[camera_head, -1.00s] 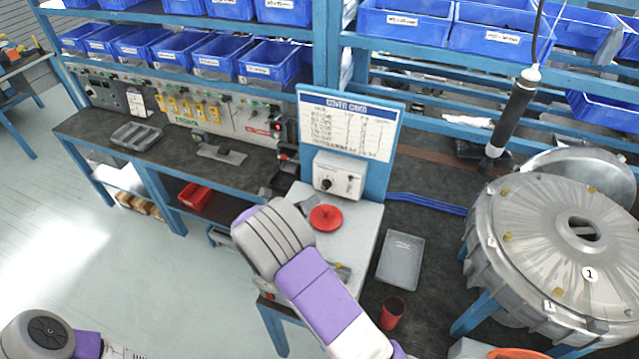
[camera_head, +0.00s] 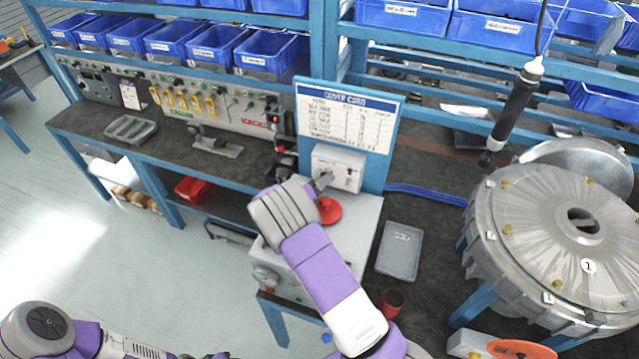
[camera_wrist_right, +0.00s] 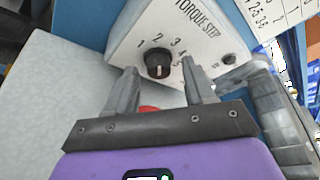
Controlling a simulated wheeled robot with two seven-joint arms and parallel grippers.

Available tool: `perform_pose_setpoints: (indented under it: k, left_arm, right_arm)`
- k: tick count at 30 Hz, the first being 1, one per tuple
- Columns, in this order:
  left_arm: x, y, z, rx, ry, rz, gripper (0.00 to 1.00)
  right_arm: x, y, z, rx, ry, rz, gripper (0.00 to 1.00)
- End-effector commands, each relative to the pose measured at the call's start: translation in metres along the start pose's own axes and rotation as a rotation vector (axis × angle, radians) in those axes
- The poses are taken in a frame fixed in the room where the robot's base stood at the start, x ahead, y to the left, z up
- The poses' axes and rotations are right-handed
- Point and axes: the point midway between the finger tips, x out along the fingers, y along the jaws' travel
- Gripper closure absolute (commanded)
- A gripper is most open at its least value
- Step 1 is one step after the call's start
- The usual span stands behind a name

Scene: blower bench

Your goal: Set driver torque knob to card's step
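The torque box (camera_head: 338,165) is white and stands below the card (camera_head: 346,122) on a blue board. The card's rows are too small to read. In the right wrist view, the black torque knob (camera_wrist_right: 158,63) sits under the "TORQUE STEP" label, with a scale starting 1, 2, 3, 4. Its white mark points up, roughly toward 2. My right gripper (camera_wrist_right: 159,68) is open, one finger on each side of the knob; contact cannot be told. In the head view, my right gripper (camera_head: 325,181) covers the knob. My left gripper is not in view.
The black driver (camera_head: 515,112) hangs at the right above the bench. A red round piece (camera_head: 328,211) lies below the box. A grey tray (camera_head: 399,250), a red cup (camera_head: 392,301) and a large metal blower cover (camera_head: 545,225) are to the right. Blue bins line the shelves.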

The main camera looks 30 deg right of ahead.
Motion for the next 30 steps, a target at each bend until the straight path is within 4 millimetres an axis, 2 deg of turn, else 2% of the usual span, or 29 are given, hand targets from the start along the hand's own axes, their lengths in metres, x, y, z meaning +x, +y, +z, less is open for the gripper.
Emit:
perform_pose_setpoints:
  k: [1, 9, 10, 20, 30]
  left_arm:
    - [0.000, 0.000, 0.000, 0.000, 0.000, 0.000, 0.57]
    - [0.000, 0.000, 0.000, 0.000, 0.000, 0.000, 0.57]
    - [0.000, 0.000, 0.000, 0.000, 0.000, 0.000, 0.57]
    - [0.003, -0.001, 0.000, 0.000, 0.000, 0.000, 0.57]
    - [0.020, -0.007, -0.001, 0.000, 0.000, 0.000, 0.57]
  right_arm:
    - [0.000, 0.000, 0.000, 0.000, 0.000, 0.000, 0.55]
    - [0.000, 0.000, 0.000, 0.000, 0.000, 0.000, 0.97]
    - [0.000, 0.000, 0.000, 0.000, 0.000, 0.000, 0.99]
    - [0.000, 0.000, -0.001, 0.049, 0.001, 0.020, 0.99]
    - [0.000, 0.000, -0.002, 0.266, 0.002, 0.111, 0.99]
